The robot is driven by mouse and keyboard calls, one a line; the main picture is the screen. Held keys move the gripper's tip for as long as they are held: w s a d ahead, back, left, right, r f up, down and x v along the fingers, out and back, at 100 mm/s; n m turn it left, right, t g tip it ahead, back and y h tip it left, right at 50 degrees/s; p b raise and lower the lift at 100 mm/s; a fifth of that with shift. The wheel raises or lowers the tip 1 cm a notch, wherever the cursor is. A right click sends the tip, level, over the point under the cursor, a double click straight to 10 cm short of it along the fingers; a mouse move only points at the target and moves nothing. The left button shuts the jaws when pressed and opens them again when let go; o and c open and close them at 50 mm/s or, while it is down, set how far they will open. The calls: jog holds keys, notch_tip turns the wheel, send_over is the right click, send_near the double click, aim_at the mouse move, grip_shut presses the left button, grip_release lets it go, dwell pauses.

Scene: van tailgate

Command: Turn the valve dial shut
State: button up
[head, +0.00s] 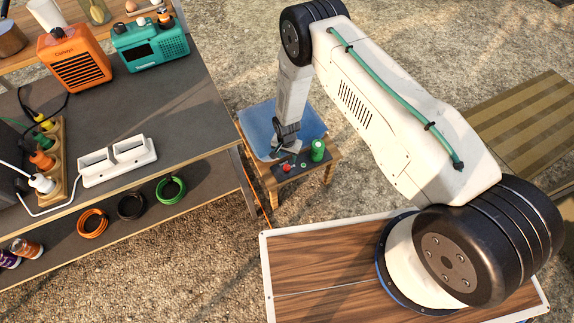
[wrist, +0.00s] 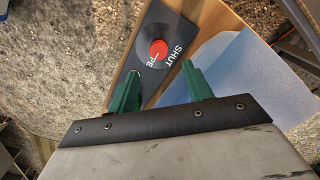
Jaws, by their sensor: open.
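The valve dial is a round red knob (wrist: 158,48) on a dark plate (wrist: 171,26) with white lettering. The word SHUT reads clearly; beside the knob only part of a second word, "PE", shows. I cannot tell which way the knob points. In the wrist view my gripper (wrist: 160,84) has its two green fingers spread apart, with nothing between them. The knob lies just beyond the fingertips. In the head view the small red knob (head: 286,168) sits on the dark plate at the front of a small wooden table, and my gripper (head: 284,146) is just behind it.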

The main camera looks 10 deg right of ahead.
aim_at(287, 166)
jog(key=shift+s+f, duration=0.1)
jog(key=shift+f, duration=0.1)
notch_tip(287, 166, down, 7)
jog(key=shift+d+f, duration=0.1)
jog(key=shift+f, duration=0.1)
jog(key=c, duration=1)
